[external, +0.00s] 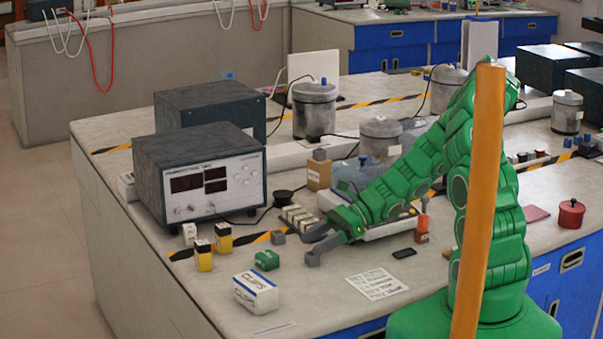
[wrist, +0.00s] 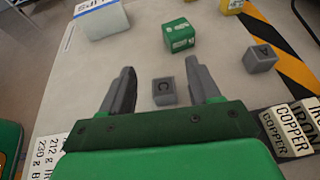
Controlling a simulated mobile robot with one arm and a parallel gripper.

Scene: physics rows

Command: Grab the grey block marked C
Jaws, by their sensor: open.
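The grey block marked C (wrist: 163,92) lies on the bench in the wrist view, with its dark letter showing. It appears between the two fingers of my gripper (wrist: 160,68), with a gap on either side. My gripper is open and holds nothing. In the external view my gripper (external: 316,245) is low over the bench, left of the green arm. Another grey block, marked A (wrist: 260,58), sits to the right in the wrist view; a small grey block shows in the external view (external: 278,237).
A green block (wrist: 179,35) lies beyond the C block, with a white CLIPS box (external: 256,291) nearby. Labelled blocks (wrist: 288,128) stand close to the right finger. A dark power supply (external: 200,172) is behind. A printed sheet (external: 377,284) lies on the bench in front.

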